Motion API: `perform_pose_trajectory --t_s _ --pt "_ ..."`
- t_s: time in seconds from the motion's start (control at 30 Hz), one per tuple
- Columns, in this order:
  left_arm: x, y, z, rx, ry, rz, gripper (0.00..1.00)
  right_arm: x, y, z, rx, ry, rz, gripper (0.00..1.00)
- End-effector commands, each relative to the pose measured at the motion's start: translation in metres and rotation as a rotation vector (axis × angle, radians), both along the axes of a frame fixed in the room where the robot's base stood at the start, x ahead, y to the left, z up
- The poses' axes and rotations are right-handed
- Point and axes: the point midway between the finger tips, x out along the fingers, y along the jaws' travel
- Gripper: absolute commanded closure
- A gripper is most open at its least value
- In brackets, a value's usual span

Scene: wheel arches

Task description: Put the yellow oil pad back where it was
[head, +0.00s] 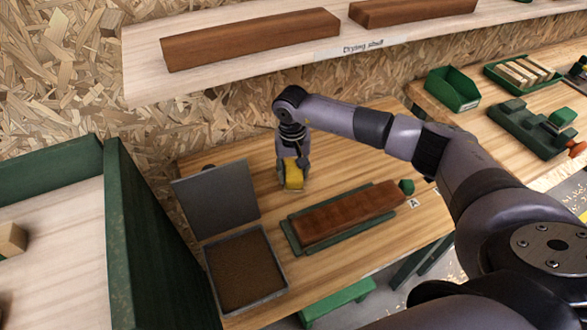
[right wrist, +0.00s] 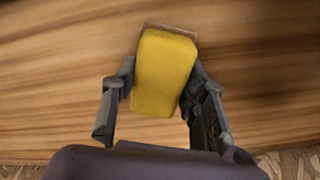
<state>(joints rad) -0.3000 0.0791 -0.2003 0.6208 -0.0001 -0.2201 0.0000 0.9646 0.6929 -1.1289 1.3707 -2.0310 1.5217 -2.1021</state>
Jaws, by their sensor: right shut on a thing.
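The yellow oil pad (head: 293,175) is in my right gripper (head: 291,182), over the wooden bench behind the brown block. In the right wrist view the pad (right wrist: 163,72) sits between the two fingers of the gripper (right wrist: 160,90), with a thin brown layer at its far edge. I cannot tell whether the pad touches the bench. An open grey tin (head: 246,270) stands to the left on the bench, its lid (head: 215,198) raised and its inside brown. My left gripper is not in view.
A reddish-brown wooden block (head: 347,215) lies on a green holder (head: 293,236) right of the tin, near a label marked A. Above is a drying shelf (head: 290,52) with two wooden blocks. A green-walled box (head: 122,200) stands at the left. Bench around the pad is clear.

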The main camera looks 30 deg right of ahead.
Motion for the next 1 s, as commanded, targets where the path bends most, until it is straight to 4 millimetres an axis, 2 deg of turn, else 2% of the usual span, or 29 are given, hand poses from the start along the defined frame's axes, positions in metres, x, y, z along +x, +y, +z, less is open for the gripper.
perform_pose_trajectory --t_s 0.17,0.2,0.47,0.77,0.87,1.0 --pt "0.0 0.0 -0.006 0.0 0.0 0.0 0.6 0.0 0.0 -0.004 0.0 -0.001 0.0 0.86" --pt "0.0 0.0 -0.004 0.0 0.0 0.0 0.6 0.0 0.0 -0.003 0.0 -0.001 0.0 0.58" --pt "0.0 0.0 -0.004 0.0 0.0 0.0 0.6 0.0 0.0 -0.002 0.0 0.0 0.0 0.41" --pt "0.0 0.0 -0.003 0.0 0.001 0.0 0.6 0.0 0.0 -0.001 0.0 0.0 0.0 0.4" --pt "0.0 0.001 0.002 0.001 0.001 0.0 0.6 0.0 0.0 0.004 0.0 -0.001 0.0 0.4" --pt "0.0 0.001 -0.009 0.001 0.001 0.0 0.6 0.002 0.0 0.023 0.0 -0.007 0.002 0.4"
